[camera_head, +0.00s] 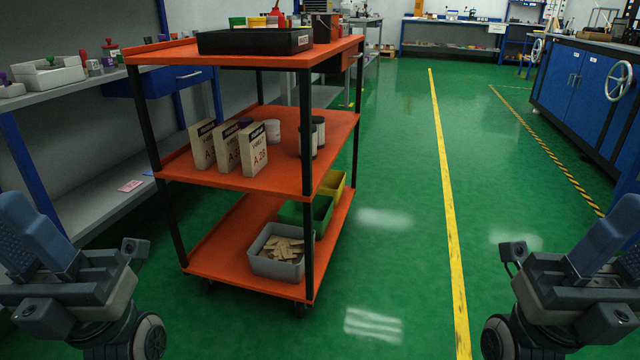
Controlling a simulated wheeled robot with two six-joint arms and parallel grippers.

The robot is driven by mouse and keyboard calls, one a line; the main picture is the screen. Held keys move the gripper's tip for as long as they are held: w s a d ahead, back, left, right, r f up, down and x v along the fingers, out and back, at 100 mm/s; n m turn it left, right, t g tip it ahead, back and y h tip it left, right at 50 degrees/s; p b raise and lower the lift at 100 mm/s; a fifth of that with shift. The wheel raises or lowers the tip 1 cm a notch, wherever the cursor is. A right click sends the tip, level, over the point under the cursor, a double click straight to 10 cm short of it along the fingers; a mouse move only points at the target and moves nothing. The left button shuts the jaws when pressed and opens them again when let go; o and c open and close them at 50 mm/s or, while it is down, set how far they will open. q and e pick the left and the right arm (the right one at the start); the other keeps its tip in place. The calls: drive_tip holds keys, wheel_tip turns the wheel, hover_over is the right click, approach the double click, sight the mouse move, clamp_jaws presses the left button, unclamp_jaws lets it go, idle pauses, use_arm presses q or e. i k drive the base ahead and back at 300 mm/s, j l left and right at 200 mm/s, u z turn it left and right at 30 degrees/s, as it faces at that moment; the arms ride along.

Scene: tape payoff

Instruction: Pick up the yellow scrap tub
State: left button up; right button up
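A yellow tub (333,184) stands on the bottom shelf of the orange cart, at the back right. A green tub (318,212) in front and a cart post partly hide it, and its inside is mostly hidden. A grey tub (270,262) holding light wood-coloured scraps stands at the front of the same row. My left gripper (75,290) is at the lower left, and my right gripper (565,290) is at the lower right. Both are apart from the cart and hold nothing that I can see. Their fingertips cannot be made out.
The orange cart (235,268) has boxes (253,150) and dark canisters (318,132) on its middle shelf and a black tray (255,41) on top. A grey shelf bench (110,205) stands left. Green floor is clear to the right, up to blue cabinets (580,85).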

sight(333, 183)
drive_tip(key=i+l+u, duration=0.1)
drive_tip(key=l, duration=0.3)
drive_tip(key=i+l+u, duration=0.15)
drive_tip(key=l, duration=0.3)
drive_tip(key=i+l+u, duration=0.1)
drive_tip(key=l, duration=0.35)
drive_tip(key=i+l+u, duration=0.15)
drive_tip(key=l, duration=0.3)
drive_tip(key=i+l+z, duration=0.1)
drive_tip(key=z, duration=0.25)
drive_tip(key=i+z, duration=0.1)
drive_tip(key=z, duration=0.3)
drive_tip(key=i+l+z, duration=0.1)
drive_tip(key=z, duration=0.25)
drive_tip(key=i, duration=3.9)
drive_tip(key=i+u, duration=0.15)
drive_tip(key=u, duration=0.25)
drive_tip(key=i+u, duration=0.15)
drive_tip(key=u, duration=0.2)
drive_tip(key=i+l+u, duration=0.15)
drive_tip(key=u, duration=0.25)
drive_tip(key=i+l+u, duration=0.15)
drive_tip(key=u, duration=2.3)
